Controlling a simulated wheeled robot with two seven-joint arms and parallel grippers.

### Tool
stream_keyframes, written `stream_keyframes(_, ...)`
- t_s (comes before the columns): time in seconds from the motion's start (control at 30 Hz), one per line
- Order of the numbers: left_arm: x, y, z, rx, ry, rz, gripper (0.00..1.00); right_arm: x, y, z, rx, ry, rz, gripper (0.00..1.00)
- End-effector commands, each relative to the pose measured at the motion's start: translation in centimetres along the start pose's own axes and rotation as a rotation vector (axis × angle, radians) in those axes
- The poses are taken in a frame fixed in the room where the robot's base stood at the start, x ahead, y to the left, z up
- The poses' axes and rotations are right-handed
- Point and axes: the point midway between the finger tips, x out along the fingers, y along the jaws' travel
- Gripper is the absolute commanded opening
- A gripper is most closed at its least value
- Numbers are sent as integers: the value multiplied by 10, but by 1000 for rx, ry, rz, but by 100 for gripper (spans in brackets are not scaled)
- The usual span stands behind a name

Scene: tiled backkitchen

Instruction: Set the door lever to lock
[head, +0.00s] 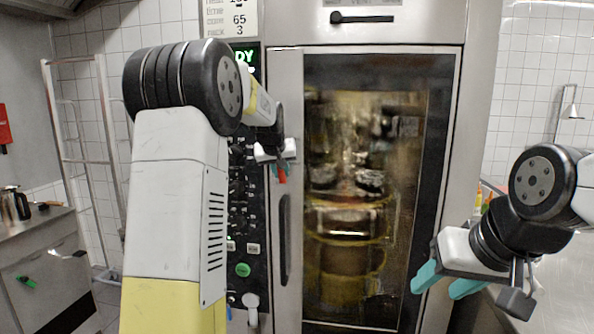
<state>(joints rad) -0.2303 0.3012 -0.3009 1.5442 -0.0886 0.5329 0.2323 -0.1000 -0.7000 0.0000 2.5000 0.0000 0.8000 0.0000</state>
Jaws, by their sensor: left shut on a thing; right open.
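The oven door (452,150), with a large glass window, stands in front of me and looks closed. My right gripper (440,284) is open and empty in front of the door's lower right.
A dark vertical handle (285,240) is below my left gripper. The control panel (240,205) has several knobs and a green button (243,270). A black horizontal lever (362,17) is above the door. A metal rack (75,150) and a counter (40,240) stand left.

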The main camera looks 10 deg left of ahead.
Motion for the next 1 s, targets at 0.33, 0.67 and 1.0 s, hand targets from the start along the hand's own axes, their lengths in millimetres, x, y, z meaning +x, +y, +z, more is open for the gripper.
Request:
stream_keyframes(0.33, 1, -10, -1, 100, 27, -98, 0, 0, 0, 0, 0, 0, 0, 49)
stream_keyframes(0.67, 2, -13, -2, 119, 31, -119, 0, 0, 0, 0, 0, 0, 0, 49)
stream_keyframes(1.0, 2, -13, -2, 119, 30, -119, 41, 0, 0, 0, 0, 0, 0, 49)
